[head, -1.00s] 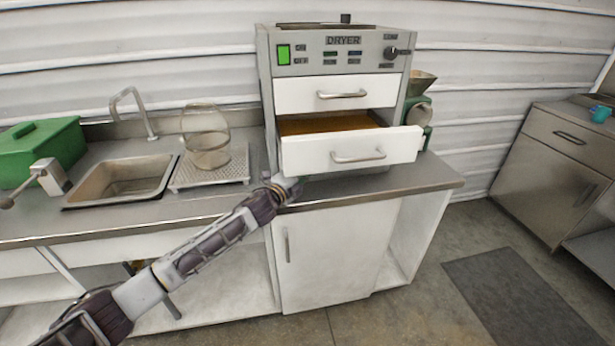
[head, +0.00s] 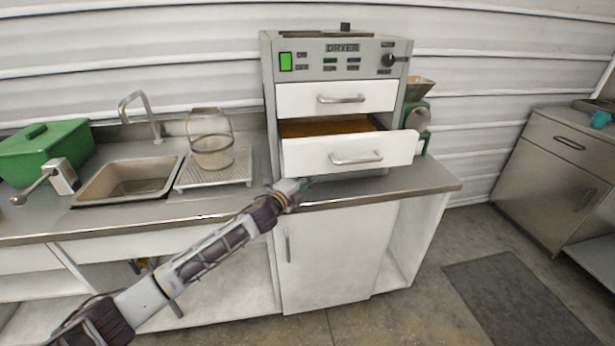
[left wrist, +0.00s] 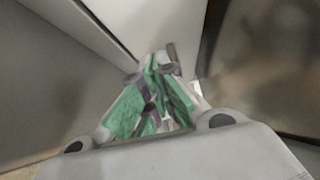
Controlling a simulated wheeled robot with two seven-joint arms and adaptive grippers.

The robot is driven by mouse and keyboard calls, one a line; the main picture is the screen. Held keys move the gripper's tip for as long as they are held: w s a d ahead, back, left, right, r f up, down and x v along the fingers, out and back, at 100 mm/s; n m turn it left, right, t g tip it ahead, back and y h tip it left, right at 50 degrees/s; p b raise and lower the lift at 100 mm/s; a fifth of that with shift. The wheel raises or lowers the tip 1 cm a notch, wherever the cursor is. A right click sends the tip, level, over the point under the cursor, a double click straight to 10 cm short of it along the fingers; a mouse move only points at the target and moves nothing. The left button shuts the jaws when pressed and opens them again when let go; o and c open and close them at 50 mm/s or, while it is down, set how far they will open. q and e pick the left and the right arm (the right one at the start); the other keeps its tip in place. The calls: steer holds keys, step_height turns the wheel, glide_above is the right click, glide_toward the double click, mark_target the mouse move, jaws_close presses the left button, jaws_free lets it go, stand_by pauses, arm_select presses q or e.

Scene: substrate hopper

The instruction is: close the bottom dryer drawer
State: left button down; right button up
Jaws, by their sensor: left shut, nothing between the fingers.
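The grey dryer (head: 341,47) stands on the counter. Its bottom drawer (head: 314,157) is pulled partly out, with brown material showing inside; its white front with a metal handle (head: 356,158) faces me. The top drawer (head: 310,99) is shut. My left gripper (head: 306,183) is just below the lower left corner of the bottom drawer's front, close to the counter edge. In the left wrist view its green-padded fingers (left wrist: 158,95) are together and empty beside pale and grey surfaces. I cannot tell whether it touches the drawer. My right gripper is out of view.
A sink (head: 130,180), a green box (head: 45,148) and a glass jar (head: 212,140) on a perforated tray (head: 214,181) are to the left. The right counter is mostly clear.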

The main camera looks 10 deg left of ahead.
arm_select(q)
steer(key=shift+s+d, duration=0.15)
steer(key=shift+s, duration=0.3)
steer(key=shift+s+r, duration=0.15)
steer(key=shift+s, duration=0.3)
steer(key=shift+s+a+f, duration=0.1)
steer(key=shift+a+f, duration=0.1)
steer(key=shift+a, duration=0.15)
steer(key=shift+s, duration=0.2)
steer(key=shift+s+a+r, duration=0.1)
steer(key=shift+s+a, duration=0.05)
steer(key=shift+s, duration=0.15)
steer(key=shift+v, duration=3.85)
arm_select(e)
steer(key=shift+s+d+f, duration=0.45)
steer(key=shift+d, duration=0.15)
